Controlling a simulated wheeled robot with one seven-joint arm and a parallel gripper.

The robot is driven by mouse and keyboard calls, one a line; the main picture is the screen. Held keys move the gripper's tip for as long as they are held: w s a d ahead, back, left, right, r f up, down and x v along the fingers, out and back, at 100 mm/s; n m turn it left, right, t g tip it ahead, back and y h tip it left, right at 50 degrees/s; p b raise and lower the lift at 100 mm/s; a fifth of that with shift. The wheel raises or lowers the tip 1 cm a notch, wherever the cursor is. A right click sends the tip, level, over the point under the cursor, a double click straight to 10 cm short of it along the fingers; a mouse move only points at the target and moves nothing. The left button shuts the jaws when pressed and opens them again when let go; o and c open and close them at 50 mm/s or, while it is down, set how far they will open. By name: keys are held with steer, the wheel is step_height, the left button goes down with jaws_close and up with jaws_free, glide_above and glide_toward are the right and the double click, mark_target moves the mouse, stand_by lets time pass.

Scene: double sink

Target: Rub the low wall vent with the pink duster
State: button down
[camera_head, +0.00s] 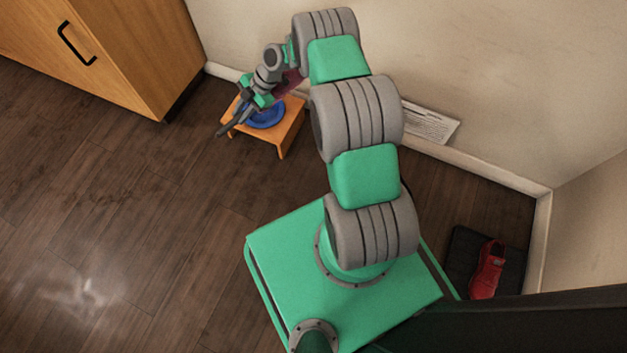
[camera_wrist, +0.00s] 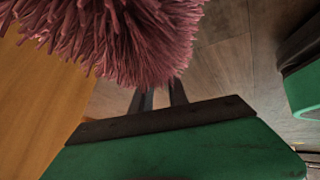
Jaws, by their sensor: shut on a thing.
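The pink duster (camera_wrist: 115,35) fills the top left of the wrist view with its shaggy head. A small part of it shows in the head view (camera_head: 289,84), beside my wrist. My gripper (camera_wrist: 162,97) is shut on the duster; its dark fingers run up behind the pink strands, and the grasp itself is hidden. In the head view my gripper is over the small stool, left of the vent. The low wall vent (camera_head: 430,123), a pale slatted panel, sits at the foot of the wall, partly hidden by my arm. The duster is apart from the vent.
An orange wooden stool (camera_head: 286,128) with a blue dish (camera_head: 267,117) stands by the wall under my gripper. A wooden cabinet (camera_head: 130,50) is at upper left. A red shoe (camera_head: 487,270) lies on a dark mat (camera_head: 461,252) at right. The floor at left is clear.

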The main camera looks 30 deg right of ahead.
steer(key=shift+m+h, duration=0.5)
steer(key=shift+h, duration=0.1)
steer(key=s+d+f+b, duration=0.1)
steer(key=s+d+f, duration=0.3)
steer(key=s+f, duration=0.2)
steer(key=s+d+f+b, duration=0.1)
steer(key=s+d+f, duration=0.4)
steer(key=s+f, duration=0.2)
steer(key=s+d+f+b, duration=0.2)
steer(key=s+d+f, duration=0.2)
steer(key=s+f, duration=0.3)
steer(key=shift+s+d, duration=0.2)
steer(key=shift+s, duration=0.6)
steer(key=shift+s+d, duration=0.2)
steer(key=shift+s, duration=0.55)
steer(key=w+d+b, duration=0.2)
steer(key=d, duration=0.1)
steer(key=shift+w+d+f, duration=0.15)
steer(key=shift+w+d, duration=0.15)
steer(key=shift+w, duration=0.1)
steer(key=shift+w+d+r+b, duration=0.2)
steer(key=shift+w+d+b, duration=0.15)
steer(key=shift+d, duration=0.15)
steer(key=shift+w+d, duration=0.5)
steer(key=shift+d, duration=0.1)
steer(key=shift+s, duration=0.1)
